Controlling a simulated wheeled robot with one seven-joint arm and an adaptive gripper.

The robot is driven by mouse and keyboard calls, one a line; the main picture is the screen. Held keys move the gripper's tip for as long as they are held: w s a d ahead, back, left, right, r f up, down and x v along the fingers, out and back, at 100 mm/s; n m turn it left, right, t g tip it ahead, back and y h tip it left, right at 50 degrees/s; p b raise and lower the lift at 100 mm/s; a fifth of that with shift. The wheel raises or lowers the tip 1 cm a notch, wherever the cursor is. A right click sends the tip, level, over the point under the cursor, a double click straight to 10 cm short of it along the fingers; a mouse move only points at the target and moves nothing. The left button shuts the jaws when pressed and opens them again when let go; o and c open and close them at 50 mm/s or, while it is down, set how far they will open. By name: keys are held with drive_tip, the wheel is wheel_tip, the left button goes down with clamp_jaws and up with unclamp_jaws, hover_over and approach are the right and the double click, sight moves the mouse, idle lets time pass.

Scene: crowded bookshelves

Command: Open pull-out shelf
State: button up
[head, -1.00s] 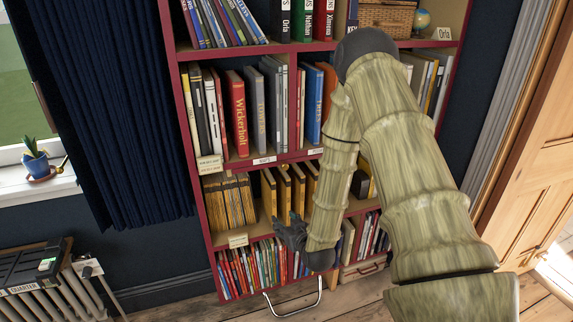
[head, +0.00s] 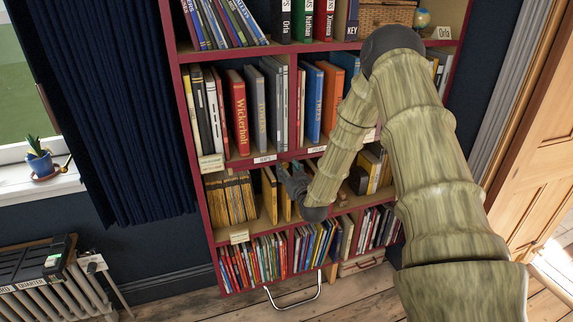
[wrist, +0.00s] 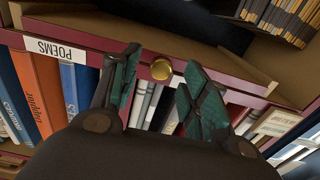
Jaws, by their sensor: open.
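A round brass knob (wrist: 161,69) is on a red shelf-front strip (wrist: 222,90) in the wrist view, near the POEMS label (wrist: 50,47), which reads upside down there. This seems to be the pull-out shelf's front; I see no clear gap showing it pulled out. My gripper (wrist: 160,64) is open, its green-and-black fingers on either side of the knob in the picture. I cannot tell whether they touch it. In the head view my gripper (head: 294,184) is in front of the bookcase, just below the middle shelf edge (head: 285,158). My arm hides the knob there.
Books (head: 315,100) fill the compartments above, and yellow-spined volumes (head: 230,198) stand in the one below left. Small coloured books (head: 252,264) fill the bottom row. A curved metal bar (head: 294,304) sticks out at the bookcase's foot. A radiator (head: 60,290) stands at the left.

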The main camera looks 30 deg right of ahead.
sight(284, 162)
drive_tip(key=shift+x, duration=1.15)
drive_tip(key=shift+c, duration=0.3)
clamp_jaws()
